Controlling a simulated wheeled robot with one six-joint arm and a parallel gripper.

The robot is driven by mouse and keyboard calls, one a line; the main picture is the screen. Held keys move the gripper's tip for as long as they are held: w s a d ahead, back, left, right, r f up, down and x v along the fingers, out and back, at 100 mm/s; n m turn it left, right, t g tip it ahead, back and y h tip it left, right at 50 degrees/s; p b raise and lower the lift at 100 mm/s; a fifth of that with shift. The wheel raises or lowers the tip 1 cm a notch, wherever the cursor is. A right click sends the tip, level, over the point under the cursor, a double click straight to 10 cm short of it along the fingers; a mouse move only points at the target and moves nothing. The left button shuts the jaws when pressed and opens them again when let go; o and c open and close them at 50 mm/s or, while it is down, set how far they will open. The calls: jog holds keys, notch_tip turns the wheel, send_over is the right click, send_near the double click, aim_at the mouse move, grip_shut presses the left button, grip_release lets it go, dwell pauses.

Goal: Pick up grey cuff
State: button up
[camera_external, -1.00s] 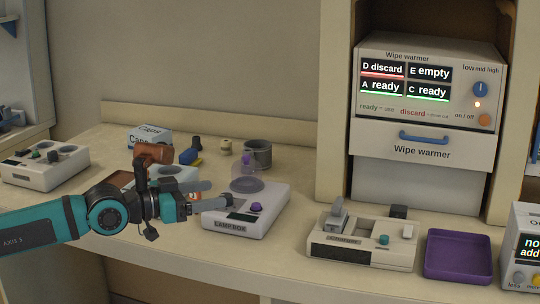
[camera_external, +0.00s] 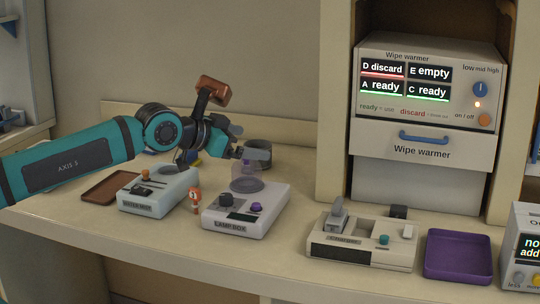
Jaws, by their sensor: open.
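A dark grey, round, cup-like thing (camera_external: 264,146) stands at the back of the counter, behind the lamp box. It is the only likely grey cuff I see, but I cannot tell for sure. My gripper (camera_external: 248,141) is open, with nothing seen between its fingers. In the picture it overlaps the front and left of the grey thing and hides part of it. I cannot tell whether they touch.
The lamp box (camera_external: 232,226), with a clear purplish dome (camera_external: 245,180), stands below my gripper. A pale blue box (camera_external: 158,193), a small orange figure (camera_external: 195,200) and a brown tray (camera_external: 107,187) lie left. A charger (camera_external: 345,252) and purple tray (camera_external: 458,268) stand right.

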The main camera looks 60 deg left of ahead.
jog(key=w+a+r+g, duration=0.4)
jog(key=w+a, duration=0.6)
jog(key=w, duration=0.2)
jog(key=w+a+f+g, duration=0.15)
jog(key=w+a, duration=0.25)
jog(key=a, duration=0.5)
jog(key=w+a+f+m+g, duration=0.1)
jog(key=w+a+g, duration=0.25)
jog(key=a, duration=0.45)
jog(key=w+a+f+g, duration=0.1)
jog(key=w+a+g, duration=0.1)
jog(key=w+a, duration=0.5)
jog(key=s+a+f+g+h, duration=0.1)
jog(key=a+f, duration=0.3)
jog(key=a, duration=0.4)
jog(key=s+a+f+g+h, duration=0.1)
jog(key=a+f+g, duration=0.15)
jog(key=a, duration=0.55)
jog(key=shift+t, duration=0.35)
jog(key=shift+s+d+f, duration=0.1)
jog(key=shift+f, duration=8.9)
jog(key=c, duration=0.9)
